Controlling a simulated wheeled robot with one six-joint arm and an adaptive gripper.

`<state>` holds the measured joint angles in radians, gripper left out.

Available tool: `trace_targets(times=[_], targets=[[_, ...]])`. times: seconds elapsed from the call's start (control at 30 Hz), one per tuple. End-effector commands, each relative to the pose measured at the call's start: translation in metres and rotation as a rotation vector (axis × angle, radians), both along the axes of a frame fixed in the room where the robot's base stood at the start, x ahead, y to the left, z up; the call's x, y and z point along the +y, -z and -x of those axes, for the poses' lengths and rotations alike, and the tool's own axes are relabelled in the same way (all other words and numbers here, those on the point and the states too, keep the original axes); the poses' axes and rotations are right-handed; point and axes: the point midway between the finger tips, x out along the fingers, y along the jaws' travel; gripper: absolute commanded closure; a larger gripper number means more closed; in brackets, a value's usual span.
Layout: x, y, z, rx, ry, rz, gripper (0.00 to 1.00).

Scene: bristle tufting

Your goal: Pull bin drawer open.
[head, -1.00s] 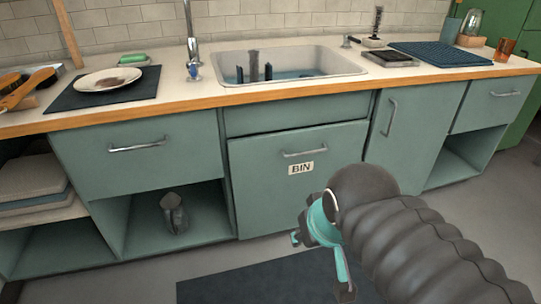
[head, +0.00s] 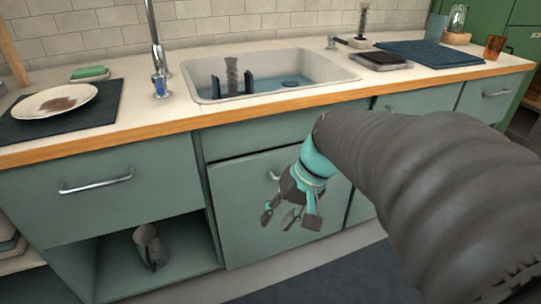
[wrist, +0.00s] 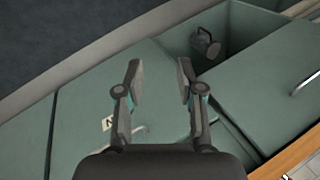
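The bin drawer (head: 235,210) is a teal front panel below the sink, and it looks shut. Its metal handle (head: 274,176) is mostly hidden behind my gripper in the head view. My gripper (head: 290,219) hangs in front of the panel, with its fingers spread and pointing down. In the wrist view my gripper (wrist: 160,72) is open with nothing between its fingertips. I cannot tell whether the gripper touches the panel.
Left of the bin drawer is another drawer (head: 95,200) with a bar handle, above an open cubby holding a metal jug (head: 149,248). The counter above holds a sink (head: 335,71), a plate (head: 54,101) and a blue mat (head: 430,53). A dark floor mat lies in front.

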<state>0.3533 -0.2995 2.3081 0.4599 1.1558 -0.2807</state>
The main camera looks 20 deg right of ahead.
Motion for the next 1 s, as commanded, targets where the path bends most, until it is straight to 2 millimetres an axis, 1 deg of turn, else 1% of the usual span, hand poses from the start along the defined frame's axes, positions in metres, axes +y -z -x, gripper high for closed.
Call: trace_targets(times=[0.03, 0.17, 0.27, 0.37, 0.47, 0.5, 0.57, 0.6, 0.7, 0.8, 0.9, 1.0], targets=[[-0.009, 0.009, -0.012, 0.027, 0.033, -0.068, 0.63], [-0.029, 0.020, -0.040, 0.049, 0.098, -0.247, 0.63], [-0.052, 0.028, -0.062, 0.040, 0.155, -0.388, 0.63], [-0.081, 0.036, -0.083, 0.005, 0.214, -0.526, 0.63], [-0.116, 0.046, -0.102, -0.053, 0.279, -0.661, 0.63], [-0.132, 0.050, -0.108, -0.084, 0.305, -0.710, 0.63], [-0.156, 0.056, -0.115, -0.131, 0.344, -0.778, 0.63], [-0.171, 0.060, -0.119, -0.164, 0.367, -0.817, 0.63], [-0.205, 0.069, -0.125, -0.242, 0.420, -0.895, 0.63], [-0.230, 0.075, -0.127, -0.305, 0.457, -0.944, 0.63], [-0.245, 0.079, -0.127, -0.342, 0.477, -0.971, 0.63], [-0.247, 0.080, -0.129, -0.356, 0.483, -0.981, 0.63]])
